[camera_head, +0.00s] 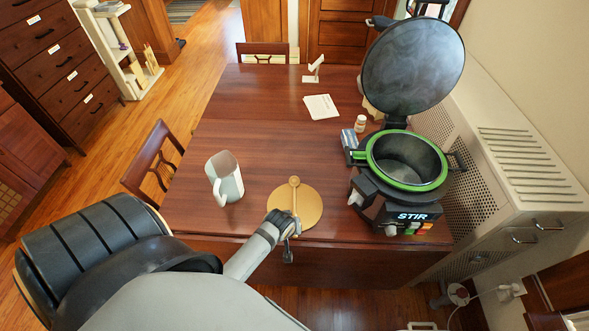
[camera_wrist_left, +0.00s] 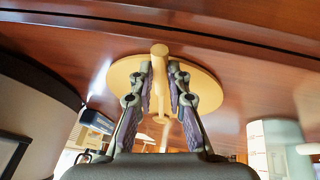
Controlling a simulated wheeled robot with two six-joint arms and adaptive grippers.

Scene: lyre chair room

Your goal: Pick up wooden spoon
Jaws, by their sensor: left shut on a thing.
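The wooden spoon (camera_head: 294,193) is pale, with a small round end pointing away from me. It is over a round tan board (camera_head: 309,212) near the front edge of the table. My left gripper (camera_head: 288,222) reaches in from the left and is shut on the spoon. In the left wrist view the spoon (camera_wrist_left: 159,50) passes between the two fingers (camera_wrist_left: 159,72), with the board (camera_wrist_left: 208,88) behind it. I cannot tell whether the spoon still touches the board. My right gripper is not in view.
A white jug (camera_head: 226,177) stands left of the board. A black cooker with a green rim (camera_head: 402,183) and raised round lid (camera_head: 413,66) stands right. A small jar (camera_head: 360,124) and a white card (camera_head: 321,107) lie farther back. The table's left-back (camera_head: 245,110) is clear.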

